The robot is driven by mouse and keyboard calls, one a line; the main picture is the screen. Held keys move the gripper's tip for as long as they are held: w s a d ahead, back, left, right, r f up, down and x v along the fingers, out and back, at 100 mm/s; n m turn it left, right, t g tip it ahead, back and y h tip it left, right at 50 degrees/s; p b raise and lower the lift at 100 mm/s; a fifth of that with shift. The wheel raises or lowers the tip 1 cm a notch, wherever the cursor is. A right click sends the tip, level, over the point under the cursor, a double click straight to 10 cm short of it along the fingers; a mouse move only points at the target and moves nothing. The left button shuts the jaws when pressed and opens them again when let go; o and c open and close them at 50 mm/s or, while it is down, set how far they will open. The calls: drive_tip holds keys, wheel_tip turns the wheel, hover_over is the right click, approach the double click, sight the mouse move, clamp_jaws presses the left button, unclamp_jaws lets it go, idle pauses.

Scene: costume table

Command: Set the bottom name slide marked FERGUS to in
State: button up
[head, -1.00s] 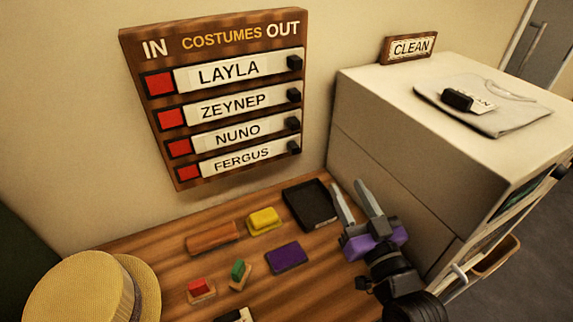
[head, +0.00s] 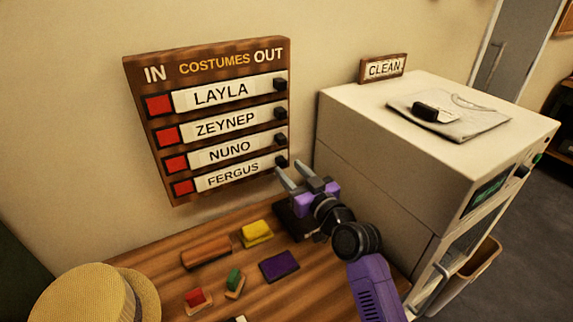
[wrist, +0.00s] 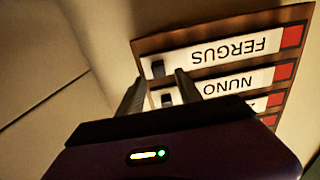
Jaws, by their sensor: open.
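The bottom name slide marked FERGUS (head: 233,174) is a white strip on the brown IN/OUT board (head: 138,85). Its black knob (head: 281,162) is at the right, OUT end, and a red square shows at its left, IN end. My gripper (head: 290,167) is open, with its fingertips close to this knob. In the wrist view, the board appears upside down, with the FERGUS slide (wrist: 215,54) uppermost. There the FERGUS knob (wrist: 157,68) shows between the fingertips (wrist: 160,77). I cannot tell whether either finger touches it.
The NUNO slide (head: 230,152), with its knob (head: 281,139), sits just above FERGUS. ZEYNEP (head: 225,123) and LAYLA (head: 221,95) are higher. A white cabinet (head: 365,145) stands at the right.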

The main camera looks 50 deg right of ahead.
drive_tip(key=shift+x, duration=1.25)
clamp_jaws()
idle(0.5)
